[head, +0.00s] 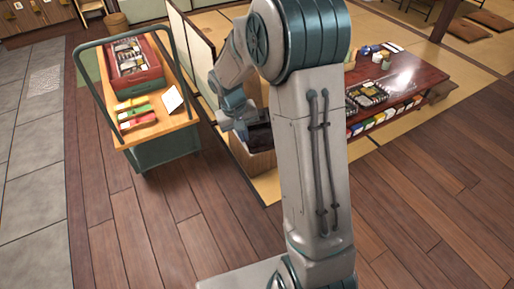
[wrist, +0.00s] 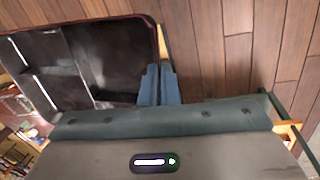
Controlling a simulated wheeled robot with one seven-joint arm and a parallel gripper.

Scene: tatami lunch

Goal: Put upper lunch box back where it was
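A dark lunch box (wrist: 105,55) with a reddish rim and light dividers fills the upper left of the wrist view. Its visible compartments look empty. My gripper (wrist: 160,82) has its two blue fingers close together at the box's right wall, apparently one on each side, shut on it. My arm hides part of this area. I cannot tell whether the box rests on the crate or hangs above it.
A cart (head: 165,128) at the left bears a red box (head: 140,88) with filled compartments, several coloured packets (head: 135,115) and a white card (head: 172,99). A low dark table (head: 410,80) at the right holds food trays (head: 367,95). The wooden floor (head: 130,225) in front is clear.

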